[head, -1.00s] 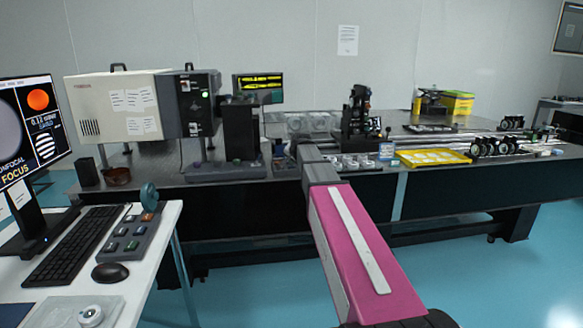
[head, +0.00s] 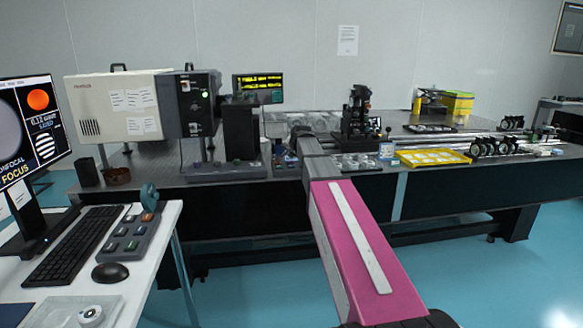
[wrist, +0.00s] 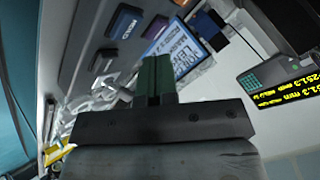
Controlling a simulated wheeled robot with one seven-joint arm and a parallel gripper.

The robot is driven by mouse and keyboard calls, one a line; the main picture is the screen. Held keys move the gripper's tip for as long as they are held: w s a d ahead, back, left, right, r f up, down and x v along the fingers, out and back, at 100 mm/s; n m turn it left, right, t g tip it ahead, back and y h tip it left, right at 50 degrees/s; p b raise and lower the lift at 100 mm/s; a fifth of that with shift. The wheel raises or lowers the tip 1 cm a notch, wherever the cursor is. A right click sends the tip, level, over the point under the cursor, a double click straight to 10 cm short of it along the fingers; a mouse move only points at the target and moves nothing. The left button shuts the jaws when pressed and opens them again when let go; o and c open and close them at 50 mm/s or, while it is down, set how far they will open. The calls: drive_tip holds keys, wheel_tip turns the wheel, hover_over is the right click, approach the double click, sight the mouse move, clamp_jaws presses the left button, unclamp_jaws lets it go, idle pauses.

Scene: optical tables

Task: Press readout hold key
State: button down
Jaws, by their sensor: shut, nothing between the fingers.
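In the wrist view my gripper (wrist: 156,75) is shut and empty, with its green fingers together, pointing at a grey panel (wrist: 88,35). The fingertips appear apart from the keys. The readout display (head: 258,88) shows yellow text at the back of the table; it also shows in the wrist view (wrist: 285,88).
A long grey control bar (head: 224,172) lies along the table's front edge, left of my arm. A black post (head: 240,130) stands behind it. A dark optical mount (head: 358,115) and a yellow tray (head: 433,157) are to the right.

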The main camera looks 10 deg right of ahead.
drive_tip(key=shift+r, duration=1.85)
